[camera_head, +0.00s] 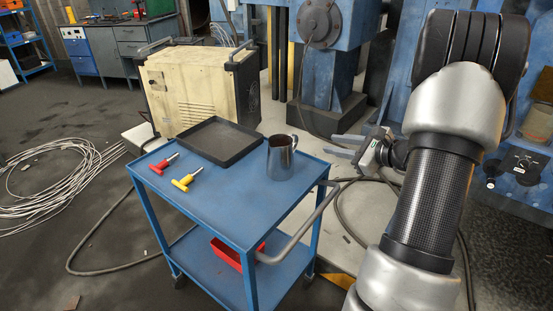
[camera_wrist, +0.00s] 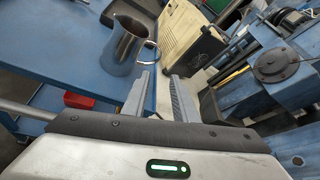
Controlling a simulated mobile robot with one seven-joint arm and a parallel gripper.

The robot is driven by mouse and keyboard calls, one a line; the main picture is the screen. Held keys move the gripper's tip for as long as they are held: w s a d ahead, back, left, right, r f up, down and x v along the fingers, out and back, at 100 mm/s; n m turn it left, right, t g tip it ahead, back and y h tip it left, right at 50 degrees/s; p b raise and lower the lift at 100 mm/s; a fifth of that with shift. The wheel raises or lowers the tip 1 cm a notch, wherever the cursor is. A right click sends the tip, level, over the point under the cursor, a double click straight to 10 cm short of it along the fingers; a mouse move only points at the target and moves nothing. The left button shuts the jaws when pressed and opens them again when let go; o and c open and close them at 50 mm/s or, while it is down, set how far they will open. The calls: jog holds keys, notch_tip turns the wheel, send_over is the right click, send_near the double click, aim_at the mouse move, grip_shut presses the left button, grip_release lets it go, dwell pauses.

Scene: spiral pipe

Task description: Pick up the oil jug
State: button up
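The oil jug (camera_head: 281,157) is a grey metal jug with a handle, standing upright on the top of a blue cart (camera_head: 235,207), near its right edge. In the wrist view the jug (camera_wrist: 122,48) is at the upper left, with its handle towards the right. My gripper (camera_head: 347,146) is to the right of the jug, apart from it, with its fingers pointing left. In the wrist view my gripper's two fingers (camera_wrist: 159,88) are spread, with nothing between them.
A black tray (camera_head: 219,142), a red-handled tool (camera_head: 162,163) and a yellow-handled tool (camera_head: 186,179) lie on the cart top. A red bin (camera_head: 229,255) is on the lower shelf. The cart's grey handle (camera_head: 302,229) is at front right. A beige machine (camera_head: 200,88) stands behind.

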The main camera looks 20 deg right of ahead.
jog(key=b, duration=0.1)
send_near(296, 136)
jog(key=w+f, duration=0.2)
jog(key=w, duration=0.1)
jog(key=w+a+f, duration=0.1)
jog(key=shift+w, duration=0.2)
jog(key=x, duration=0.3)
jog(key=r+b+x, duration=0.1)
jog(key=x, duration=0.1)
jog(key=shift+w+a, duration=0.2)
jog(key=shift+a, duration=0.1)
grip_shut()
jog(key=shift+r, duration=0.1)
dwell(0.7)
